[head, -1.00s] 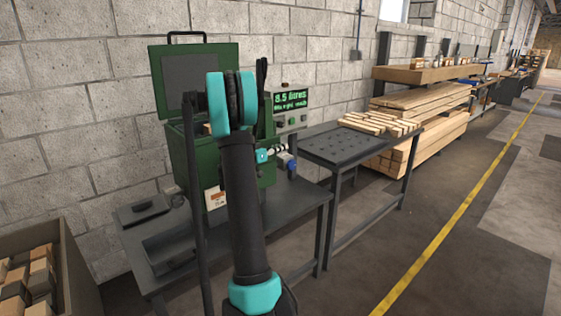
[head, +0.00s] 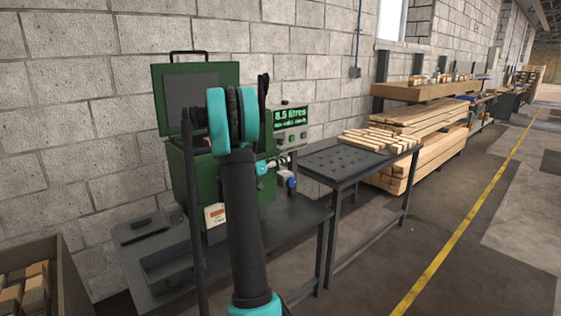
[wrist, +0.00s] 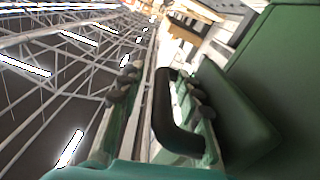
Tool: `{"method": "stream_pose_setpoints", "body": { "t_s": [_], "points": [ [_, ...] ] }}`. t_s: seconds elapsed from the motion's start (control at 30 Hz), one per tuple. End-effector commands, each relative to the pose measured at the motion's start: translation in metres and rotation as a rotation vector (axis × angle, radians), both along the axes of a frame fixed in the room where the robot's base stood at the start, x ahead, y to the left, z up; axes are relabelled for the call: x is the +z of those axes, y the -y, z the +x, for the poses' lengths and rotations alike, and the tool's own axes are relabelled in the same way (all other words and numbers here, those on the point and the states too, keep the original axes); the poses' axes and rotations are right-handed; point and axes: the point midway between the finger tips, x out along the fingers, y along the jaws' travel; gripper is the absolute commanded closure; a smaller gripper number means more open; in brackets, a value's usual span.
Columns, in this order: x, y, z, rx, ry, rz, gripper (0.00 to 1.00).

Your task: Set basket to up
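The green machine (head: 202,190) stands on a dark bench against the wall. Its lid (head: 225,76) is raised, and its display (head: 291,115) reads 8.5 litres. No basket can be made out clearly; the machine's opening is largely hidden behind my arm. In the wrist view, a black bent handle (wrist: 163,112) stands beside a green surface (wrist: 285,75); whether it belongs to the basket I cannot tell. My gripper (wrist: 160,95) has its fingers apart, with the handle appearing between or just past them. I cannot tell whether they touch it.
The dark bench (head: 150,285) holds a shallow tray. A second table (head: 335,165) with wood strips (head: 370,139) stands to the right, with stacked timber (head: 430,150) beyond. A crate of blocks (head: 75,285) stands at lower left. The floor at right is clear.

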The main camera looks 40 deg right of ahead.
Motion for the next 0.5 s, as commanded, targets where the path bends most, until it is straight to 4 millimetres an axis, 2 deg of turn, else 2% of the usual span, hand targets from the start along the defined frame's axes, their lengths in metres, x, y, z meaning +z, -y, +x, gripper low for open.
{"method": "stream_pose_setpoints", "body": {
  "t_s": [0.17,0.5],
  "points": [
    [0.000,-0.018,-0.001,0.002,0.000,0.000,0.66],
    [0.000,-0.086,-0.005,0.004,0.000,0.000,0.66]
  ]
}}
